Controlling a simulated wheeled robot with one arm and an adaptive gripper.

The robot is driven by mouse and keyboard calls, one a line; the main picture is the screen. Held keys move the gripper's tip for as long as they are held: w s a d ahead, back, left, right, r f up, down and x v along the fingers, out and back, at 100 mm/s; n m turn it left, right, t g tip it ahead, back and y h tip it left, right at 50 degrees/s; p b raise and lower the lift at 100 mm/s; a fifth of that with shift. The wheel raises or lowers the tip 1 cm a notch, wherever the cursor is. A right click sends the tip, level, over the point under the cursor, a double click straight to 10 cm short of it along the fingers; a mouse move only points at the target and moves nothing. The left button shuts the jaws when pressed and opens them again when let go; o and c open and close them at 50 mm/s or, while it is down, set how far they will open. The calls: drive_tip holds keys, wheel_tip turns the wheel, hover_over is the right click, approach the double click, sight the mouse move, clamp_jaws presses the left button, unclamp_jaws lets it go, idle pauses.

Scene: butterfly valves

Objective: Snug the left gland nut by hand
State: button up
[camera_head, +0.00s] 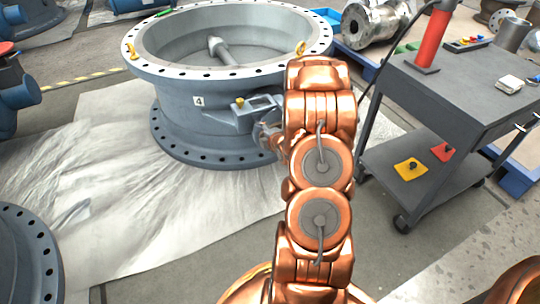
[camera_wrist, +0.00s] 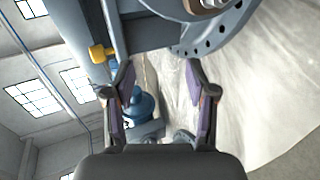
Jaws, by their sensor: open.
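The large grey-blue butterfly valve (camera_head: 205,125) stands upright on a white sheet, marked with a "4". A brass-yellow nut (camera_head: 239,102) sits at the left end of the bracket (camera_head: 262,108) on its side. What appears to be the same nut (camera_wrist: 100,53) shows in the wrist view, left of the left finger and outside the jaws. My gripper (camera_wrist: 160,68) is open, with nothing between its fingers. In the head view it is mostly hidden behind my copper arm, close to the valve's side below the bracket. Any nut on the bracket's right is hidden by my arm.
A dark trolley (camera_head: 455,85) with small parts on both shelves stands to the right of my arm. Another flange (camera_head: 28,255) is at lower left. The white sheet (camera_head: 140,215) is clear in front of the valve. A blue valve (camera_wrist: 142,108) shows beyond my fingers.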

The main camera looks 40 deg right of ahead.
drive_tip(key=s+d+f+n+t+h+b, duration=0.1)
drive_tip(key=s+d+f+t+b, duration=0.1)
drive_tip(key=f+b, duration=0.3)
drive_tip(key=s+d+f+t+b, duration=0.2)
drive_tip(key=f, duration=0.4)
drive_tip(key=b+x, duration=0.4)
drive_tip(key=x, duration=0.3)
drive_tip(key=shift+d+n+h, duration=0.3)
drive_tip(key=shift+d+h, duration=0.1)
drive_tip(key=shift+w, duration=0.1)
clamp_jaws()
